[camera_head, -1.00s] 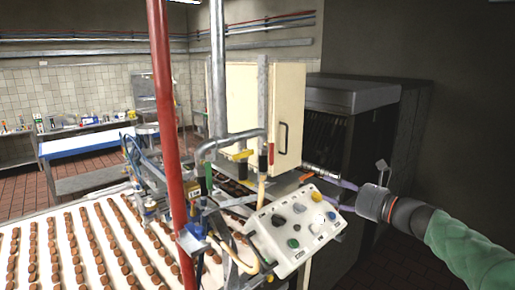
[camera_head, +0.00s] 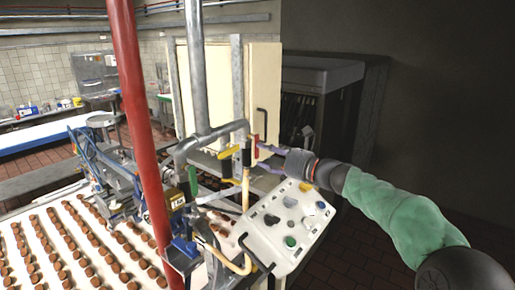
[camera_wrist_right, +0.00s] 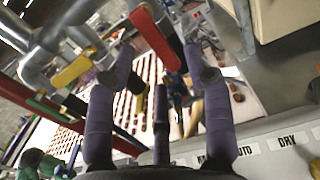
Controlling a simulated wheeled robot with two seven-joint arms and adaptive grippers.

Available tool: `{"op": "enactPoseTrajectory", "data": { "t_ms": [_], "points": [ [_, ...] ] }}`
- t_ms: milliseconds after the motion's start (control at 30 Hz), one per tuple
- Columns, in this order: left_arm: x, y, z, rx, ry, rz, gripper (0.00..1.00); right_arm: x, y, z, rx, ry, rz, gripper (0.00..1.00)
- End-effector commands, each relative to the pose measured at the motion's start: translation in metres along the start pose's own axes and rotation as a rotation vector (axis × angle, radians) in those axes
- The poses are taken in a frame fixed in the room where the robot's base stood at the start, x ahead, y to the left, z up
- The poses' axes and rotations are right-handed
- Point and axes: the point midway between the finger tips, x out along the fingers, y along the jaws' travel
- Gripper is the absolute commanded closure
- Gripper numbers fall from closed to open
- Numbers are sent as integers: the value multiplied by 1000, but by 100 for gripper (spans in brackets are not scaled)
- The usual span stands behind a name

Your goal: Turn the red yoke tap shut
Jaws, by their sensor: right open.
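The red yoke tap has a red handle (camera_head: 255,147) that stands near upright beside the grey pipe in the head view. In the right wrist view the red handle (camera_wrist_right: 155,36) runs diagonally down to the space between my fingertips. My right gripper (camera_head: 262,161) reaches in from the right with its purple fingers close to the handle. In the wrist view the right gripper (camera_wrist_right: 166,70) is open, its two fingers apart on either side of the handle's lower end. I cannot tell whether they touch it. My left gripper is not in view.
A yellow handle (camera_head: 229,153) sits on the pipe just left of the red one. A grey control panel (camera_head: 290,245) with knobs lies below my right gripper. A red post (camera_head: 146,120) stands in front. Rows of brown biscuits (camera_head: 88,240) lie on the white belt.

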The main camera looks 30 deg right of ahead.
Motion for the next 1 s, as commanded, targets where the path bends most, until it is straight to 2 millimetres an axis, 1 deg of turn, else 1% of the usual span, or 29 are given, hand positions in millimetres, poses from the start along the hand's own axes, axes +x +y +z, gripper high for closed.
{"op": "enactPoseTrajectory", "data": {
  "t_ms": [33, 100, 233, 400, 633, 667, 700, 767, 800, 833, 1000],
  "points": [
    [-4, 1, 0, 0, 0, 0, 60, 9, 1, 2, 0, 0, 3, 48],
    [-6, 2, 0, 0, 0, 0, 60, 18, 1, 2, -1, 0, 2, 48],
    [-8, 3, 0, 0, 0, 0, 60, 30, 0, 1, 0, 0, 0, 48],
    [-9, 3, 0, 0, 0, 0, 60, 36, 0, 1, -2, -1, 0, 48],
    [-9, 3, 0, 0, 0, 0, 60, 37, 0, 1, -2, -1, -1, 48],
    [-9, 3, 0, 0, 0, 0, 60, 37, 0, 1, -2, -1, -1, 54],
    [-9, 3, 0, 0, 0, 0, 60, 36, 0, 0, -2, -1, -1, 65],
    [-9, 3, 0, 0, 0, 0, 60, 36, 0, 0, -2, -1, -1, 82],
    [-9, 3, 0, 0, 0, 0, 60, 36, 0, 0, -2, 0, -1, 94],
    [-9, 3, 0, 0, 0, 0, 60, 36, 0, 0, -2, 0, -1, 100],
    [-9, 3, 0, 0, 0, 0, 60, 36, 0, 0, -2, 0, -1, 100]
  ]
}}
